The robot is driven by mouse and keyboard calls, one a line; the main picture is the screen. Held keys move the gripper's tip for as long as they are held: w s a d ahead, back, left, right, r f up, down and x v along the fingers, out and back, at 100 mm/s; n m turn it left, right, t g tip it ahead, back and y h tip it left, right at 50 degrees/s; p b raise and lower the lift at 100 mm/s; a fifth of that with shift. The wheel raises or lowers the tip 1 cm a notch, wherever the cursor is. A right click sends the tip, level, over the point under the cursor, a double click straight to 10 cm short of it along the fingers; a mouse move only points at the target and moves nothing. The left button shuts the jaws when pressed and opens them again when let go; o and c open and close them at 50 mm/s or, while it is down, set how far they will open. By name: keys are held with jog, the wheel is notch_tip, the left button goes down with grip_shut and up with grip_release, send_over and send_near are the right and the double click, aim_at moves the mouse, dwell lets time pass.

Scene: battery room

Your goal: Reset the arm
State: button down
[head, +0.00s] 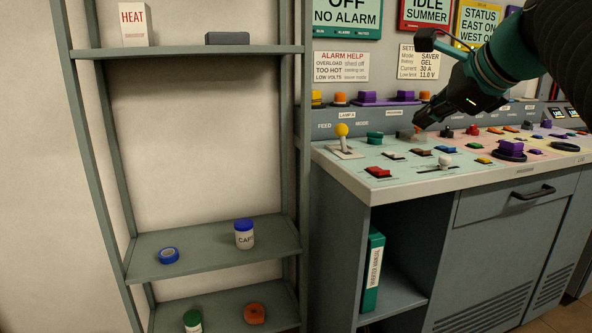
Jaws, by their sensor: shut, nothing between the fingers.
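My gripper (418,127) is at the end of my dark and teal arm, which reaches in from the upper right. It points down and left over the back left part of the control console (437,185). The fingers look shut with nothing held. Near the fingertips is a greyish, partly clear block on the panel; I cannot tell whether the fingers touch it. A green knob (375,138) and a lever with a yellow ball (342,130) stand left of the gripper.
The console top is crowded with coloured switches, such as a red one (378,171) and a white knob (445,161). A grey shelf rack (200,255) at the left holds a blue-lidded jar (244,234) and tape rolls (169,255). Wall signs hang behind my arm.

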jog(key=s+f+n+g+h, duration=0.1)
jog(key=s+f+n+g, duration=0.15)
jog(key=f+n, duration=0.55)
jog(key=s+f+n+g+h, duration=0.15)
jog(key=s+f+n, duration=0.3)
jog(key=f, duration=0.65)
jog(key=s+a+f+n, duration=0.2)
jog(key=s+f+n, duration=0.2)
jog(key=s+f, duration=0.2)
jog(key=s+a+f+n, duration=0.3)
jog(key=s+f+n, duration=0.2)
jog(key=s+f, duration=0.2)
notch_tip(320, 180, down, 2)
jog(key=shift+a+h, duration=0.35)
jog(key=shift+h, duration=0.1)
